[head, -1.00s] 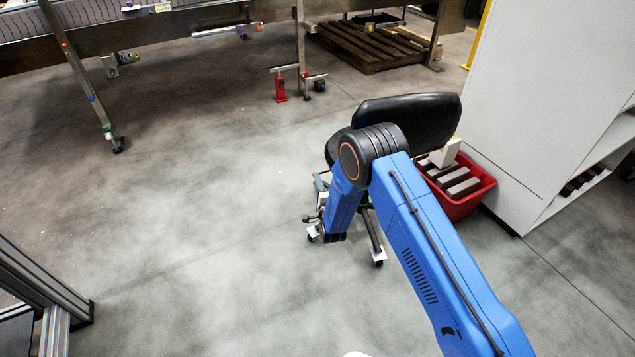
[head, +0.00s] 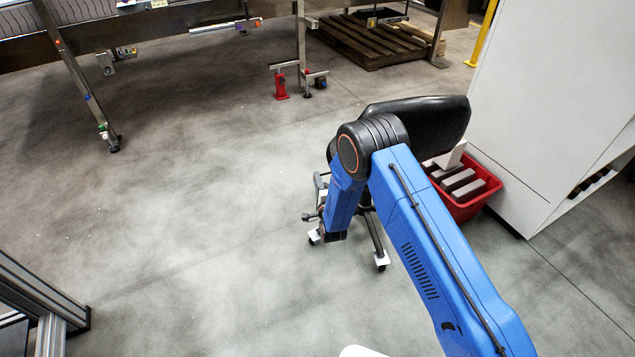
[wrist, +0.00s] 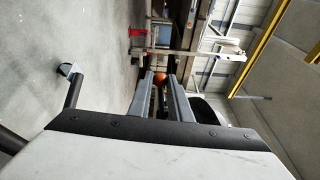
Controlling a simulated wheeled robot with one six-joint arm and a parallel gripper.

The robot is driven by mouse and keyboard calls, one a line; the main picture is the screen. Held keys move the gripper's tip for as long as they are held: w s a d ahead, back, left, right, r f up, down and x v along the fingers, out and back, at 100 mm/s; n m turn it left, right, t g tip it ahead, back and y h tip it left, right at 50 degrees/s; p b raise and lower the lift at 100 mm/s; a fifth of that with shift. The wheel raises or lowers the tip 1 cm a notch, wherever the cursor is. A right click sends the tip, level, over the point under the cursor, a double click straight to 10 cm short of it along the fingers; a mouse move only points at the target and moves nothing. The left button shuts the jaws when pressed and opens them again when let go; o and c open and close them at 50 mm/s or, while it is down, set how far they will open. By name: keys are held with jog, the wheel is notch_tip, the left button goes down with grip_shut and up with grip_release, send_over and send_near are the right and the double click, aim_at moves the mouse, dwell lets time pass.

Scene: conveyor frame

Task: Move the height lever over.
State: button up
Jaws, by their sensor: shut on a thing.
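The office chair (head: 425,120) has a black seat or back and stands behind my arm in the head view. Its black underside also shows at the right of my fingers in the wrist view (wrist: 208,108). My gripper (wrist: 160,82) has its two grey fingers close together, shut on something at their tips. An orange-red round knob (wrist: 160,77) shows between the fingertips; it looks like the end of the height lever, whose rod I cannot make out.
Chair legs with casters (head: 381,262) spread below my arm. A red crate (head: 487,197) with grey blocks stands right of the chair, against a white cabinet (head: 530,100). A conveyor frame (head: 80,80) and a pallet (head: 375,48) are at the back.

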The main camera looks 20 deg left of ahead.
jog(key=shift+r, duration=2.25)
jog(key=r, duration=0.3)
jog(key=shift+w+d+r, duration=0.2)
jog(key=shift+d+r, duration=0.05)
jog(key=shift+d, duration=0.05)
jog(key=o, duration=0.9)
